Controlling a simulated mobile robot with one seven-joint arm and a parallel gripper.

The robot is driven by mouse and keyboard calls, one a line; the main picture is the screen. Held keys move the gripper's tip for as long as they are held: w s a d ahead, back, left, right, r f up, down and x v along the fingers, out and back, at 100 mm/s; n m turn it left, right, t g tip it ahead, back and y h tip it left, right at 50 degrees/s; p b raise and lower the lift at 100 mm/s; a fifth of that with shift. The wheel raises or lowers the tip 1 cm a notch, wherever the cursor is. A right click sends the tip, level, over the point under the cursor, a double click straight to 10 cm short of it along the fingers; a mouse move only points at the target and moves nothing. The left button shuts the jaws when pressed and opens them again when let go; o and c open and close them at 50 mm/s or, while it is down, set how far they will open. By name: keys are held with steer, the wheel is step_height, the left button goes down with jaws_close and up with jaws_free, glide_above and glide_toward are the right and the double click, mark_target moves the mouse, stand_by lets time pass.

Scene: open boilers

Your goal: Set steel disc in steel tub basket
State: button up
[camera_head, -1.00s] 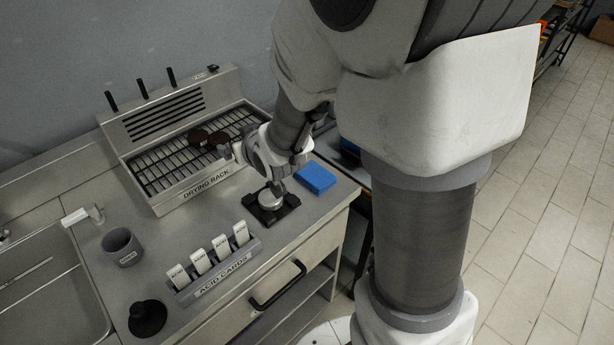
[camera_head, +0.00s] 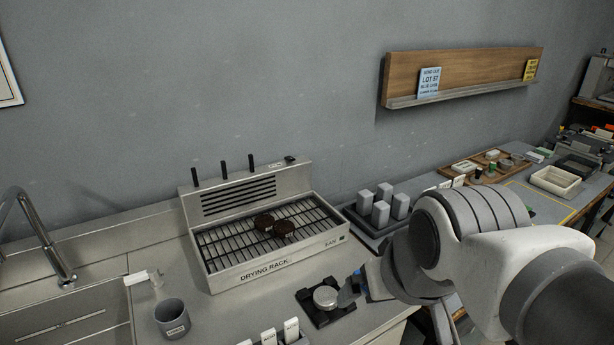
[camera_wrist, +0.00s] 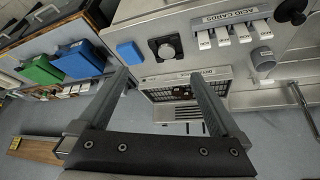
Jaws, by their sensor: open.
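The steel disc (camera_head: 325,296) is a shiny round piece lying on a small black square holder (camera_head: 342,313) on the steel counter. In the wrist view the disc (camera_wrist: 166,50) lies beyond and between my fingertips. My gripper (camera_wrist: 158,78) is open and empty, its two fingers spread. In the head view my arm comes in from the right, close to the disc, and hides much of the gripper. A steel tub with a wire grid, labelled DRYING RACK (camera_head: 262,272), stands behind and left of the disc, with two dark brown round pieces (camera_head: 274,226) on the grid.
A blue block (camera_wrist: 130,53) sits beside the holder. Acid cards (camera_head: 269,337), a grey cup (camera_head: 172,317) and a sink (camera_head: 75,322) are left of the disc. Grey blocks (camera_head: 380,211) stand on a tray right of the rack. A wall shelf (camera_head: 465,74) hangs behind.

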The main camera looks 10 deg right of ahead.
steer(key=w+a+r+m+y+p, duration=0.2)
steer(key=w+r+m, duration=0.2)
steer(key=w+m, duration=0.35)
steer(key=m+g+p, duration=0.2)
steer(key=m+p, duration=0.2)
steer(key=m, duration=1.8)
glide_above(285, 227)
steer(key=s+d, duration=0.2)
steer(key=s, duration=0.1)
step_height(285, 227, down, 16)
steer(key=shift+w+a, duration=0.1)
steer(key=shift+w, duration=0.05)
steer(key=shift+w+a+x, duration=0.1)
steer(key=shift+a+x, duration=0.05)
steer(key=shift+x, duration=1.3)
steer(key=shift+w+a+x, duration=0.1)
steer(key=shift+x, duration=1.35)
steer(key=shift+r, duration=0.1)
